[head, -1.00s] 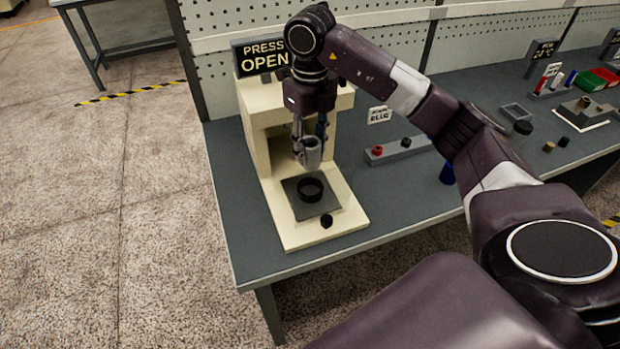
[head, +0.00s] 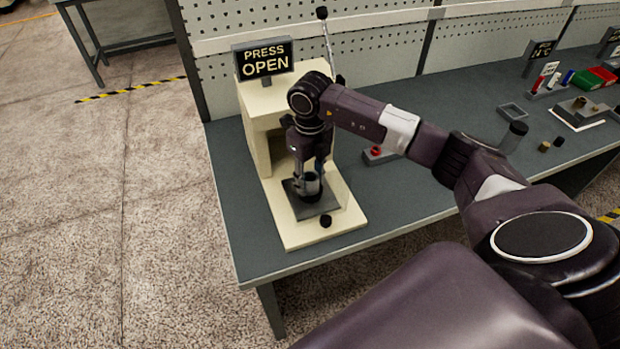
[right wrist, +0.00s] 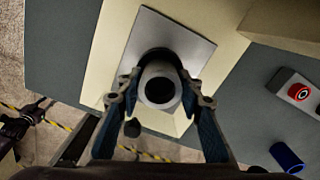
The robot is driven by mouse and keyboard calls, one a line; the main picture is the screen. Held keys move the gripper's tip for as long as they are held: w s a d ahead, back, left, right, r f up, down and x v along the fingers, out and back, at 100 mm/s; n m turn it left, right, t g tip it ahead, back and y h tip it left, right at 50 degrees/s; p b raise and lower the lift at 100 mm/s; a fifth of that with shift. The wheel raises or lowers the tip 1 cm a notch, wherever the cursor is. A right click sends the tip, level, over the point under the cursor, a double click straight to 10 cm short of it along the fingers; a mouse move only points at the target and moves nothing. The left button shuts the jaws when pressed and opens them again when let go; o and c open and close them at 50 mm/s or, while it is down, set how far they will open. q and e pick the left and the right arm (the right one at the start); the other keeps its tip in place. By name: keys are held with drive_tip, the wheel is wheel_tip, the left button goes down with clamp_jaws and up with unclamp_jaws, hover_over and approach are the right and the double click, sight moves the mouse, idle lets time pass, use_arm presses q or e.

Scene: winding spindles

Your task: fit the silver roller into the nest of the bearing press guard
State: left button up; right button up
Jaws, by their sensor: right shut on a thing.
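The cream press (head: 276,232) stands on the bench's left end, with a "PRESS OPEN" sign (head: 265,60) on top. On its base is a dark grey plate (head: 325,204) carrying the black ring nest (head: 309,196). My right gripper (head: 309,178) points down over the plate, shut on the silver roller (head: 313,186). In the right wrist view the hollow roller (right wrist: 160,90) sits between the fingertips, with the black ring (right wrist: 158,56) showing around its far side. The roller's lower end is at the ring; how deep it sits is hidden.
A black knob (head: 326,221) sits on the press base before the plate. A grey box with a red button (head: 376,152) is right of the press. A lever (head: 328,42) rises behind. Small parts and trays lie further right; the bench front is clear.

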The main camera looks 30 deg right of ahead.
drive_tip(key=shift+f, duration=0.15)
drive_tip(key=o, duration=1.2)
drive_tip(key=shift+o, duration=0.2)
drive_tip(key=shift+r, duration=0.2)
drive_tip(key=shift+r, duration=0.25)
wheel_tip(320, 180, up, 12)
drive_tip(key=b, duration=0.3)
drive_tip(key=shift+f+b, duration=0.25)
drive_tip(key=shift+b, duration=0.15)
